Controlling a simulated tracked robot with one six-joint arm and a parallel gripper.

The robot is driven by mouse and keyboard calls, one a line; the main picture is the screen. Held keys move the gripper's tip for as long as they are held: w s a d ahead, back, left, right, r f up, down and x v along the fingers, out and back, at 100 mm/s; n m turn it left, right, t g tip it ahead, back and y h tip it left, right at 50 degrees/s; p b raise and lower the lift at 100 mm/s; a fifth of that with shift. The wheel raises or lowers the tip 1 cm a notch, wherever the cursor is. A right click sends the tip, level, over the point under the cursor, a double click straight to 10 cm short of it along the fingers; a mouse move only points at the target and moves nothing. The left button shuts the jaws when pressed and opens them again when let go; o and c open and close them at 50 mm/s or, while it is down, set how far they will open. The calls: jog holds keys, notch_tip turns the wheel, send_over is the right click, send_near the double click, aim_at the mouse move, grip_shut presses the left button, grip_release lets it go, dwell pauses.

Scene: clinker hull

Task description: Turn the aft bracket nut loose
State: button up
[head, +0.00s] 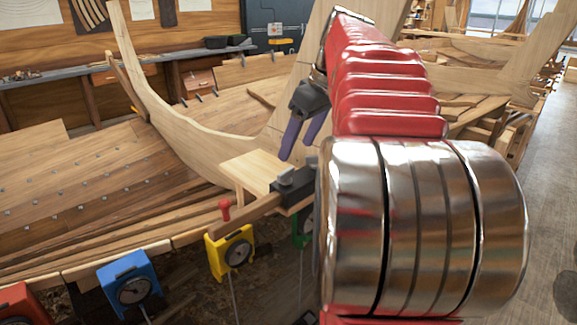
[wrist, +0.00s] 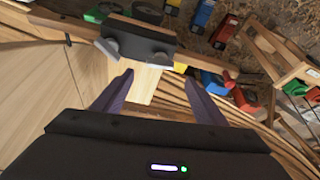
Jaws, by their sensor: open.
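A dark bracket (head: 298,191) sits at the end of a wooden beam, beside a pale wooden board (head: 250,169). A small grey nut (head: 286,177) stands on the bracket. In the wrist view the bracket (wrist: 145,41) is at the top, with a grey nut-like part (wrist: 107,48) at its left end. My gripper (head: 300,151) is open and empty, its two purple fingers pointing down above the bracket and nut in the head view. In the wrist view my gripper (wrist: 157,82) has its fingertips spread apart, just short of the bracket. Neither finger visibly touches the nut.
Yellow (head: 231,252), blue (head: 130,284) and green (head: 302,228) clamps hang along the plank edge. The curved hull timber (head: 180,130) rises behind. My red arm covers the right-hand middle.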

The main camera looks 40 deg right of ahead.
aim_at(286, 170)
jog(key=x, duration=0.8)
jog(key=shift+f, duration=0.15)
jog(key=c, duration=1)
